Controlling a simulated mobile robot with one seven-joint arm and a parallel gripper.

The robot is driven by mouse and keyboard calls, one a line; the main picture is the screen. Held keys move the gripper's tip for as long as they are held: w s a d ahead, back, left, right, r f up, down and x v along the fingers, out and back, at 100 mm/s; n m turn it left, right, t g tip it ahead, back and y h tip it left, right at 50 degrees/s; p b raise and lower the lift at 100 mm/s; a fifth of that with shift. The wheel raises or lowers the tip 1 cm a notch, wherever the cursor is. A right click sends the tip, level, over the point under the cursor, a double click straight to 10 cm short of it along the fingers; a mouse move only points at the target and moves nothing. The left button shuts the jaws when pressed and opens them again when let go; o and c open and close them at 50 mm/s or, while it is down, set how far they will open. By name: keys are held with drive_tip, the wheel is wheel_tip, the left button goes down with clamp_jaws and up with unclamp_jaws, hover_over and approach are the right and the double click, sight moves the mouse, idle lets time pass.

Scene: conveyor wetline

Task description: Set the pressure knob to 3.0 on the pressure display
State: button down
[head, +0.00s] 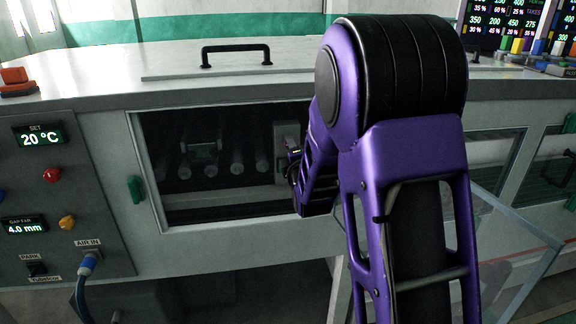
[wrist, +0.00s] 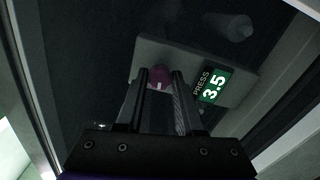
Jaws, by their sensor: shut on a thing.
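The pressure knob (wrist: 160,79) is a dark pink-purple knob with a pale mark, on a grey panel in the wrist view. My gripper (wrist: 161,78) is shut on the knob, with a finger on either side of it. The pressure display (wrist: 213,88) is beside the knob on the same panel. It is green, labelled PRESS, and reads 3.5. In the head view my arm reaches into the machine's opening and hides the knob and display.
The opening (head: 180,150) shows rollers (head: 237,155) inside a dark bay. The machine's grey top (head: 230,75) carries a black handle (head: 236,50). A side panel (head: 60,190) at left has a SET display (head: 40,135) reading 20 °C and a gap display (head: 24,226) reading 4.0 mm.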

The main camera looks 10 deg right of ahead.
idle(0.4)
drive_tip(key=m, duration=0.2)
drive_tip(key=shift+m, duration=0.4)
drive_tip(key=c, duration=0.7)
unclamp_jaws()
drive_tip(key=s, duration=0.6)
